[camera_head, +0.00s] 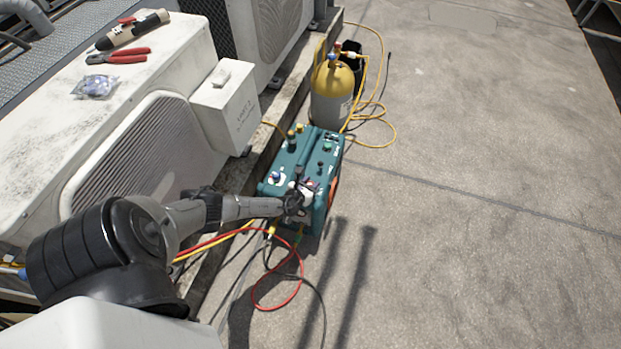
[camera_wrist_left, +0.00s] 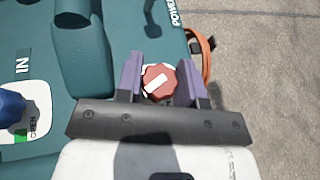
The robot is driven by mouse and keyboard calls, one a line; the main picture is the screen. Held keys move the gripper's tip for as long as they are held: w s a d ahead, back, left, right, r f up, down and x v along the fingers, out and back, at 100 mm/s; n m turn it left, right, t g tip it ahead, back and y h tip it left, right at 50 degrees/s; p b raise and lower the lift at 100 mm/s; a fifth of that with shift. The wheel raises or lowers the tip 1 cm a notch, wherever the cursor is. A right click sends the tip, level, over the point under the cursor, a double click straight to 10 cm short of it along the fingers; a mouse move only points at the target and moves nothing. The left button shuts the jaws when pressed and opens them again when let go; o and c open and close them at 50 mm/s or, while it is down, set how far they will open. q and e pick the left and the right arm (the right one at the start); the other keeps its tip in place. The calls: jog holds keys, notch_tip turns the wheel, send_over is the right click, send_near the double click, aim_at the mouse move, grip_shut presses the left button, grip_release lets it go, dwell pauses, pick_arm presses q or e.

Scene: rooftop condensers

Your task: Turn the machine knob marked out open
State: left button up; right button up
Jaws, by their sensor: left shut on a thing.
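The teal machine (camera_head: 315,150) stands on the roof floor beside the condenser. My left gripper (camera_head: 306,190) reaches down to its near end. In the left wrist view, its two purple fingers (camera_wrist_left: 163,62) are shut on a red knob (camera_wrist_left: 160,82) with a white pointer bar, one finger on each side. The bar slants, its right end higher. A blue knob (camera_wrist_left: 10,112) beside the "IN" marking sits at the left, apart from the gripper. The red knob's own label is hidden, so its marking cannot be read. My right gripper is not in view.
A yellow-topped cylinder (camera_head: 331,93) stands behind the machine with yellow hoses. Red, yellow and black hoses (camera_head: 287,303) lie near the machine's front. Pliers (camera_head: 118,56) and other items lie on the condenser (camera_head: 55,120). Open floor (camera_head: 480,180) is to the right.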

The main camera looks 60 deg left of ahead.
pick_arm(q)
jog(key=n+g+y+p, duration=0.1)
jog(key=n+y, duration=0.2)
jog(key=shift+d+g, duration=0.15)
jog(key=shift+g, duration=0.25)
jog(key=n+g+y, duration=0.2)
jog(key=shift+n, duration=0.3)
jog(key=n+g+y+b, duration=0.1)
jog(key=n+g+y, duration=0.1)
jog(key=n+g, duration=0.1)
jog(key=shift+w+f+n+g, duration=0.1)
jog(key=shift+n+g, duration=0.3)
jog(key=shift+g, duration=0.2)
jog(key=shift+n+g+y+b, duration=0.3)
jog(key=shift+n+g+b, duration=0.15)
jog(key=shift+n+g, duration=0.55)
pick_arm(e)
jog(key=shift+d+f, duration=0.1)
pick_arm(q)
jog(key=shift+g, duration=0.3)
jog(key=o, duration=0.9)
